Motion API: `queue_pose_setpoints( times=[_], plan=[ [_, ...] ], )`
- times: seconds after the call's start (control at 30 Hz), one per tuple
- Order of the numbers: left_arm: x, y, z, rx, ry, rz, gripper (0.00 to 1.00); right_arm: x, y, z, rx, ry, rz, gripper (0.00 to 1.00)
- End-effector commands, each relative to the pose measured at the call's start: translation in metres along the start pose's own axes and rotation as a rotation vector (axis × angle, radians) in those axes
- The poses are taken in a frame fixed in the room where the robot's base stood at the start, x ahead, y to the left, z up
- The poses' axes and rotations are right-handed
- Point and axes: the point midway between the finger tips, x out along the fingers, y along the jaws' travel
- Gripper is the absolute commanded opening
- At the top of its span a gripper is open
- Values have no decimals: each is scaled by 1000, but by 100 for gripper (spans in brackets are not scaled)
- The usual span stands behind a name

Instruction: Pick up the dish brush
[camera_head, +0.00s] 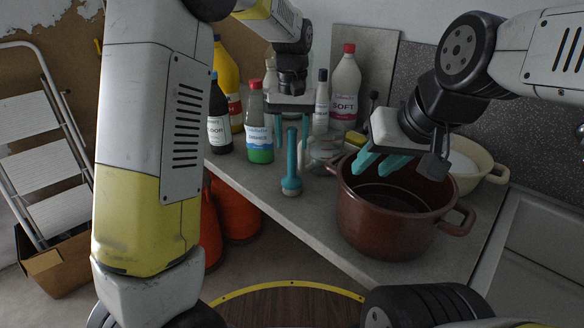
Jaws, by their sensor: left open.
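The dish brush (291,166) is teal and stands upright on the grey counter, its pale bristle end down. My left gripper (291,135) points down from above, with its teal fingers apart. The top of the brush handle shows between the two fingers in the picture; whether it is really between them in depth I cannot tell, but the fingers are not closed on it. My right gripper (373,172) hangs over the brown pot, its teal fingers slightly apart with nothing seen between them.
The large brown pot (385,236) stands right of the brush on the counter (262,191). A green-bottomed bottle (259,128), a dark bottle (219,122) and a white bottle (345,85) stand behind. A glass jar (322,155) is near the brush.

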Motion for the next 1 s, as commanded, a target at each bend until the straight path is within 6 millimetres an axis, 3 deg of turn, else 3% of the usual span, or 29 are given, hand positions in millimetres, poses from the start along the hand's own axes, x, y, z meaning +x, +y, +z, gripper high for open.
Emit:
queue_pose_setpoints(
  times=[0.13,0.37,0.63,1.0],
  plan=[
    [14,0,0,1,0,0,47,0,0,0,0,0,0,36],
    [16,0,0,1,1,0,47,0,0,0,0,0,0,36],
    [15,0,0,1,1,0,0,0,0,0,0,0,0,36],
    [14,0,0,1,2,1,0,0,0,0,0,0,0,36]
  ],
)
